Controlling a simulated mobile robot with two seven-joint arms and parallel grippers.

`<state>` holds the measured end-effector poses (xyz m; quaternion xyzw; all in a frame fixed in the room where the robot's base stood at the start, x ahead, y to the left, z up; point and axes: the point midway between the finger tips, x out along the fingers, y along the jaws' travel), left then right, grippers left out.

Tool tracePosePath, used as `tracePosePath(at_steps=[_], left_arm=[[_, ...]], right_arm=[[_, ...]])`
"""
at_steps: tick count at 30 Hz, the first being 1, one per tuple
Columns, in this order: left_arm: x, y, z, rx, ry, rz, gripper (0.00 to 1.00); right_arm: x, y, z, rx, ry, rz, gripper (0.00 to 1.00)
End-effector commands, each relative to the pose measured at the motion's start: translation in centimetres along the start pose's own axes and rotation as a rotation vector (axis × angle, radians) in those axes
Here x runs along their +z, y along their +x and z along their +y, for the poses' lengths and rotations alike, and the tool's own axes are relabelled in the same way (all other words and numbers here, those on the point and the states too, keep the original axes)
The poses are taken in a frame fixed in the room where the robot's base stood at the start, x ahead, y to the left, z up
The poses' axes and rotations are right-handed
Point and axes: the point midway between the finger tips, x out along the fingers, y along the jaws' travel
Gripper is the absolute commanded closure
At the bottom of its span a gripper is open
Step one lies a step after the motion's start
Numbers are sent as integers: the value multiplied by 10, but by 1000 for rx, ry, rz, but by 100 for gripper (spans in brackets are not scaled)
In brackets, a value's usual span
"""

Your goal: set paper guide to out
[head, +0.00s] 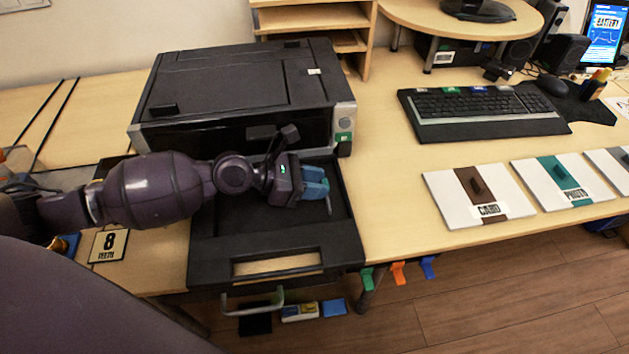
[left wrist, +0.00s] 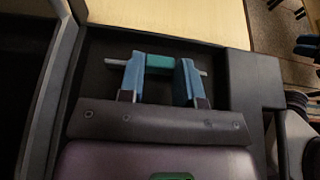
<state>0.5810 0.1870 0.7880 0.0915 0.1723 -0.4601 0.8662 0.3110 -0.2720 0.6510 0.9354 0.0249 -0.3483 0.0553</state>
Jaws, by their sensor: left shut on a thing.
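The paper guide (left wrist: 160,61) shows in the left wrist view as a green grip on a thin grey bar across the dark tray. My left gripper (left wrist: 161,78) has its blue fingers on either side of the green grip and is shut on it. In the head view the left gripper (head: 316,183) is over the right part of the printer's pulled-out black tray (head: 215,252). There the fingers mostly hide the guide; only a small grey end (head: 328,206) shows beside them. My right gripper is not in view.
The black printer (head: 240,85) stands behind the tray. Right of the tray, the desk (head: 390,200) is bare up to the card pack (head: 478,195) and photo pack (head: 562,182). A keyboard (head: 480,104) lies farther back. The tray's front handle overhangs the desk edge.

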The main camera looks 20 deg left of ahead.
Motion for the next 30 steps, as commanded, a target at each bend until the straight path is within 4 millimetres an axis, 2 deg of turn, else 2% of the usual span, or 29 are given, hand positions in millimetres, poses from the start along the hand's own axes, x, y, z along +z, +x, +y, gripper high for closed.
tracePosePath(at_steps=[6, 10, 22, 23, 27, 30], left_arm=[[11, 12, 2, 6, 3, -8, 100], [13, 21, 1, 3, 3, -4, 100], [11, 27, 0, -1, 0, 0, 100], [11, 27, 0, -1, 0, 0, 67], [11, 27, 0, -1, 0, 0, 45], [11, 26, 0, -1, 0, 0, 43]], right_arm=[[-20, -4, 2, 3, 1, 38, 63], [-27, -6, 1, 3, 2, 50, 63], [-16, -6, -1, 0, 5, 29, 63], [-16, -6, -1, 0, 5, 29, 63], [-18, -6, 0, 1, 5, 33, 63], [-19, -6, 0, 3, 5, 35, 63]])
